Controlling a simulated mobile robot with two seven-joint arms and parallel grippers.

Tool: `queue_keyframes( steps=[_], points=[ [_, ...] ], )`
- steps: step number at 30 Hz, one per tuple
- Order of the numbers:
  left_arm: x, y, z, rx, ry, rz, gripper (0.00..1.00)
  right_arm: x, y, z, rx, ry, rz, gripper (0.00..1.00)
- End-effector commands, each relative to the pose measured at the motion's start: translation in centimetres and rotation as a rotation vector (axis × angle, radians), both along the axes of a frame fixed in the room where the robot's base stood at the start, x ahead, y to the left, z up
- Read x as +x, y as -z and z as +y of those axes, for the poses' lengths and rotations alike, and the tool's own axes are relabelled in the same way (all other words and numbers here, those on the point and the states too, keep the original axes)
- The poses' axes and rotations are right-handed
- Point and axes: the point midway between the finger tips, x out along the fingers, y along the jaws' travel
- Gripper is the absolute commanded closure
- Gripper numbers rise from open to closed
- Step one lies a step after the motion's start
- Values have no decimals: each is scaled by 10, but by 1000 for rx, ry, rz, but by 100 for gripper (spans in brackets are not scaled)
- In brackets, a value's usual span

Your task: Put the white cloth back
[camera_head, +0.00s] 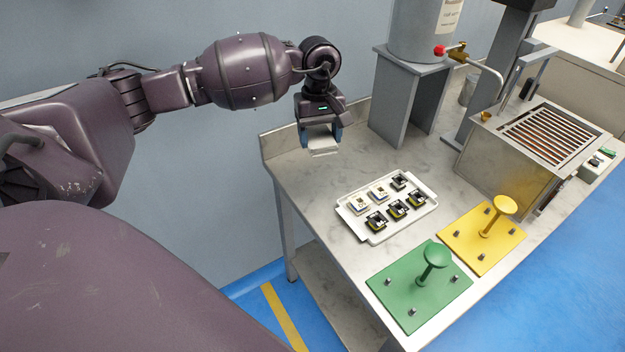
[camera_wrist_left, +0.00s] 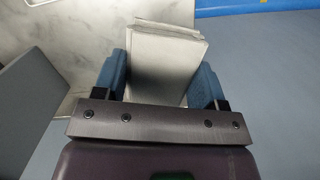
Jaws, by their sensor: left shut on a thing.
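The white cloth (camera_head: 323,150) is a folded flat pad between the fingers of my left gripper (camera_head: 321,134). In the left wrist view, the folded cloth (camera_wrist_left: 165,65) fills the space between the two blue fingers of the gripper (camera_wrist_left: 163,85). In the head view, the cloth appears over the far left part of the grey worktable (camera_head: 295,160). I cannot tell whether it touches the tabletop. My right gripper is in neither view.
A white tray (camera_head: 343,210) with several small black and white parts lies mid-table. A green plate (camera_head: 395,292) and a yellow plate (camera_head: 463,240), each with a knob, are nearer the front. A grey stand (camera_head: 393,105) and a slatted metal box (camera_head: 500,165) stand right of my gripper.

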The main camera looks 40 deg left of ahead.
Motion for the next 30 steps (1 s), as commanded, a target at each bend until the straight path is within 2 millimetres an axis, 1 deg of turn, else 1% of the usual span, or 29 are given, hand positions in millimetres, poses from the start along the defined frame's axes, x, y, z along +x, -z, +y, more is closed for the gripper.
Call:
queue_keyframes(
  steps=[1, 4, 6, 8, 11, 14, 24, 30],
  points=[
    [8, -5, 14, 2, -75, 4, 61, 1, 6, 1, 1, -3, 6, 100],
    [17, -24, 33, 1, -199, 4, 61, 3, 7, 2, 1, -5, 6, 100],
    [21, -33, 42, 2, -256, 2, 61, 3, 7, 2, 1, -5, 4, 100],
    [23, -38, 46, 2, -288, 3, 61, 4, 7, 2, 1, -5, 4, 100],
    [24, -35, 50, 1, -311, 4, 61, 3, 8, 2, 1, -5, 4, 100],
    [23, -17, 50, 1, -314, 5, 61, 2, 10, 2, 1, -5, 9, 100],
    [23, 58, 49, 0, -311, 6, 61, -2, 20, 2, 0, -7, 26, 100],
    [23, 97, 49, 0, -311, 4, 61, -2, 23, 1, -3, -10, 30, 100]
  ],
)
